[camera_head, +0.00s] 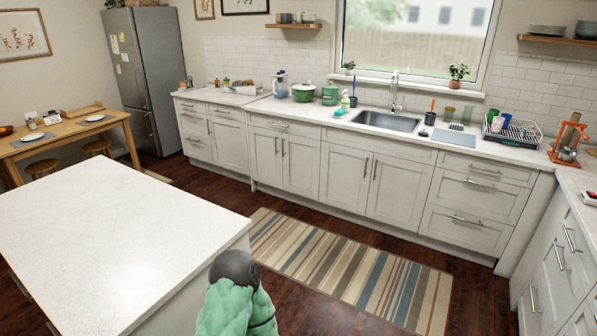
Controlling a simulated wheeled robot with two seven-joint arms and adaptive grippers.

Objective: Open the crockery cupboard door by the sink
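The sink (388,121) is set in the white counter under the window, with a tall tap (396,92) behind it. Below it is a pair of pale panelled doors, the left one (343,178) and the right one (403,188). Both look shut, with upright bar handles side by side near their meeting edges. To the left is another shut pair of doors (300,165). I cannot tell which door is the crockery cupboard's. Neither gripper shows; a green padded part with a dark cap at the bottom seems to be mine.
A pale island (95,250) fills the lower left. A striped rug (345,270) lies on the dark floor before the cupboards, with clear room there. Drawers (470,205) stand right of the sink doors. A dish rack (512,131) is on the counter.

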